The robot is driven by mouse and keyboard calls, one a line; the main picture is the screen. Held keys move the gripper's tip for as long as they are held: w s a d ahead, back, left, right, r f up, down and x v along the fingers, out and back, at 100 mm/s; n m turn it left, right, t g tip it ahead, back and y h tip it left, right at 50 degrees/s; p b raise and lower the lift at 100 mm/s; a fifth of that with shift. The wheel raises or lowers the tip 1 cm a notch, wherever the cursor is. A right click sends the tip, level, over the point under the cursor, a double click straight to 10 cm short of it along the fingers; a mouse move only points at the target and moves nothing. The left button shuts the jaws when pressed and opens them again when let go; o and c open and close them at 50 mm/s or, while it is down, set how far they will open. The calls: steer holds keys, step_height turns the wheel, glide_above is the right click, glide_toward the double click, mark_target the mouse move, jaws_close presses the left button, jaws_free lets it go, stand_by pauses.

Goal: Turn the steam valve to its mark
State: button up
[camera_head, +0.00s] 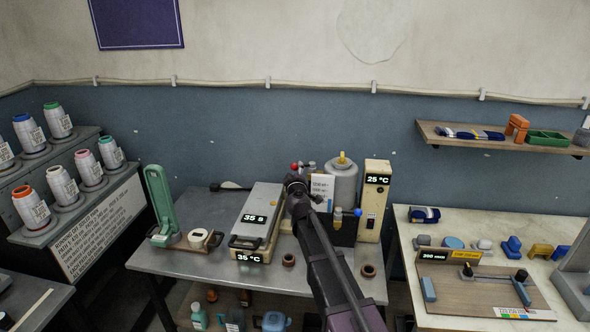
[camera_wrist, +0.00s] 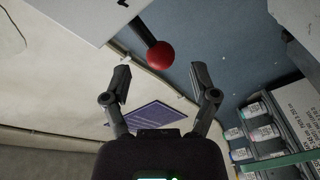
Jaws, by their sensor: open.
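A red ball knob (camera_wrist: 160,55) on a dark lever (camera_wrist: 143,30) shows in the wrist view, and the lever comes out of a pale housing (camera_wrist: 75,18). It looks like the steam valve's handle. A small red ball also shows in the head view (camera_head: 294,166), beside my gripper. My gripper (camera_wrist: 160,71) is open and empty, with one finger on each side below the red ball; I cannot tell whether the ball lies between them in depth. In the head view my arm hides part of the apparatus. I cannot make out the valve's mark.
A grey cylinder with a yellow top (camera_head: 342,180) and a tall cream unit reading 25 °C (camera_head: 376,200) stand behind my arm. A press reading 35 (camera_head: 257,215) and a green device (camera_head: 160,200) stand to the left. A small brown cup (camera_head: 368,271) stands near the table's front right.

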steer(key=s+d, duration=0.1)
steer(key=s, duration=0.7)
steer(key=shift+s, duration=0.2)
steer(key=shift+d, duration=0.25)
steer(key=c, duration=0.7)
steer(key=d+m+h, duration=0.2)
steer(key=d, duration=0.1)
steer(key=d+f, duration=0.1)
steer(key=shift+s+d+m+h, duration=0.3)
steer(key=shift+d+m+h, duration=0.1)
jaws_close()
steer(key=s+d+f+m+g+h, duration=0.3)
steer(key=s+d+f+m+g, duration=0.15)
steer(key=d, duration=0.35)
steer(key=s+d+f+m+g+h, duration=0.2)
steer(key=s+d+f+m+g, duration=0.25)
steer(key=d, duration=0.45)
steer(key=s+f+g+y, duration=0.2)
steer(key=s+f+g, duration=0.2)
steer(key=s, duration=0.5)
steer(key=s+f+g+y, duration=0.3)
steer(key=s+f+g, duration=0.1)
steer(key=s, duration=0.5)
steer(key=shift+s+d+f+m+g+y, duration=0.3)
steer(key=shift+s+m+g, duration=0.1)
